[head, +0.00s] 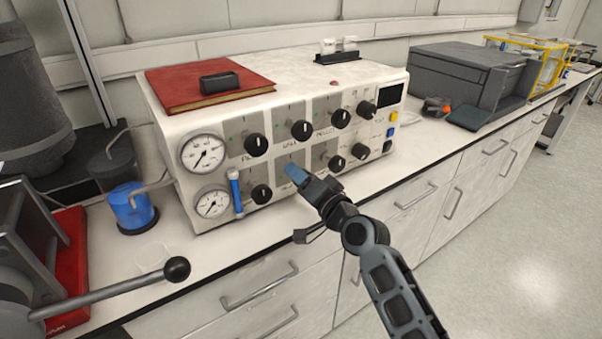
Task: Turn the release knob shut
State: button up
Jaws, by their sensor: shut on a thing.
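A white control box (225,113) on the bench has two rows of round black knobs on its sloped front. The lettering is too small to tell which knob is the release knob, and the gripped knob's turn angle cannot be seen. Other lower knobs (261,194) and upper knobs (302,130) show clear of the gripper.
A red book (190,80) lies on the box. A lever with a black ball (177,269) reaches in at front left. A dark grey case (458,78) stands to the right.

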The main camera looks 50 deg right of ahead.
jog(key=m+p, duration=0.2)
jog(key=m, duration=0.3)
jog(key=shift+f+m, duration=0.1)
jog(key=shift+m, duration=0.3)
dwell(0.4)
jog(key=o, duration=1)
jog(key=shift+o, duration=0.2)
jog(key=shift+s, duration=0.1)
jog(key=b+v, duration=0.1)
jog(key=v, duration=0.6)
jog(key=shift+s+b, duration=0.3)
jog(key=shift+s, duration=0.05)
jog(key=shift+a, duration=0.15)
